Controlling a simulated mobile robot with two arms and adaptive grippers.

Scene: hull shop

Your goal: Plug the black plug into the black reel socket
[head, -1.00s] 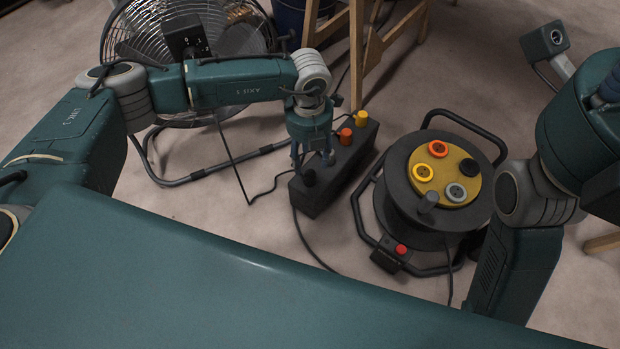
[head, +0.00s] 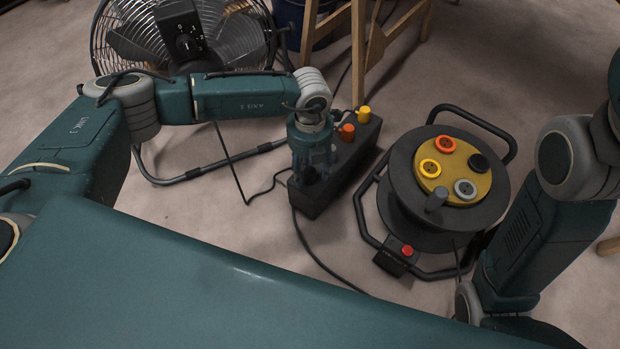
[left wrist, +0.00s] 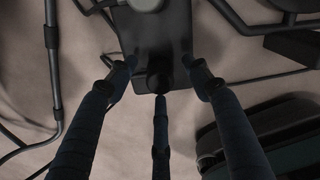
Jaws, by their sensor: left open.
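The black plug (head: 309,174) stands upright at the near end of a long dark box (head: 350,170), partly hidden by my left gripper in the head view. My left gripper (head: 312,165) points down over it, open. In the left wrist view, the black plug (left wrist: 158,82) sits between the spread fingers (left wrist: 160,76); I cannot tell whether any finger touches it. The cable reel (head: 405,190) stands right of the box. The black reel socket (head: 479,163) is at the right of its yellow disc and looks empty. My right gripper is out of view; only its arm shows.
An orange plug (head: 347,132) and a yellow plug (head: 363,114) stand farther along the box. The reel also has orange (head: 445,145), yellow (head: 430,168) and grey (head: 465,188) sockets, and a crank knob. A fan (head: 180,40) and wooden trestle (head: 362,50) stand behind. Cables cross the floor.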

